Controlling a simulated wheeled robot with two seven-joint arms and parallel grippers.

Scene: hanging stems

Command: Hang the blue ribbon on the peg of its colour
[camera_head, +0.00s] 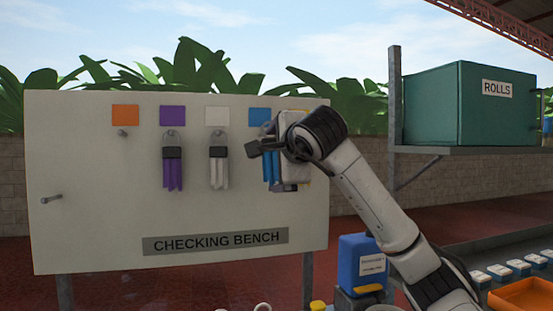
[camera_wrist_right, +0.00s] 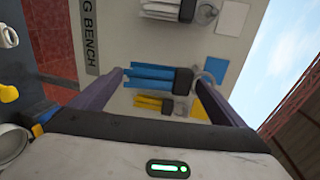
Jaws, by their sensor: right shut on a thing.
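The blue ribbon (camera_head: 267,168) hangs in front of the checking board, below the blue colour square (camera_head: 259,115). My right gripper (camera_head: 262,148) is shut on it and hides part of it. In the right wrist view the blue strips (camera_wrist_right: 150,77), dark band and pale ring (camera_wrist_right: 207,78) lie between my fingers (camera_wrist_right: 160,76), near the blue square (camera_wrist_right: 210,100). The blue peg is hidden, and I cannot tell whether the ring is around it. My left gripper is not in view.
A purple ribbon (camera_head: 172,168) and a white ribbon (camera_head: 218,166) hang on pegs to the left. The orange square's peg (camera_head: 122,133) is bare. A yellow ribbon (camera_wrist_right: 153,102) is beside the blue one. A shelf (camera_head: 460,151) holds a green box.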

